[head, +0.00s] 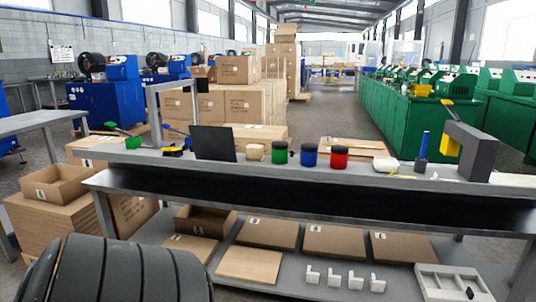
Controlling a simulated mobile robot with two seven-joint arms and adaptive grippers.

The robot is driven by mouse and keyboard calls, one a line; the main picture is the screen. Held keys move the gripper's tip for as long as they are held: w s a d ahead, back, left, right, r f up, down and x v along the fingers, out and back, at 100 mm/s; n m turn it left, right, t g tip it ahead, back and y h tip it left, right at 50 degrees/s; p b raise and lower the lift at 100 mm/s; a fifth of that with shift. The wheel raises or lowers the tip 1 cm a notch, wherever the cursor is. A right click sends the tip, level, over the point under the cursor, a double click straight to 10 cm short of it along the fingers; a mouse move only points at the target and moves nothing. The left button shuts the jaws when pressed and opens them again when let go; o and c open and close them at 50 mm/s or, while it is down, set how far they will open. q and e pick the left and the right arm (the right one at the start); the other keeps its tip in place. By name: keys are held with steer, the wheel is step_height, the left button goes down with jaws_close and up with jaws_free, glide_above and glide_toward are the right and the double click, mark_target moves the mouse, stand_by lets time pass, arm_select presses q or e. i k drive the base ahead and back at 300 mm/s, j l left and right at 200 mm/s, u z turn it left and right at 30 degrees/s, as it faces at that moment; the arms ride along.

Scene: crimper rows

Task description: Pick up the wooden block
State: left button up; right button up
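A small beige block (254,152), which looks like the wooden block, sits on the upper grey shelf of the workbench (400,183). It stands between a dark upright panel (213,143) on its left and a green jar (279,152) on its right, close to both. Its front and top are in plain sight. Neither of my grippers shows in the head view. A large dark ribbed part, probably mine, fills the lower left corner.
A blue jar (309,155) and a red jar (339,157) stand right of the green one. A grey and yellow tool (474,150) stands at the right end. Cartons and white pieces (334,278) lie on the lower shelf. The shelf front before the block is clear.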

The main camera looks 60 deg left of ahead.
mark_target(253, 152)
steer(key=u, duration=2.05)
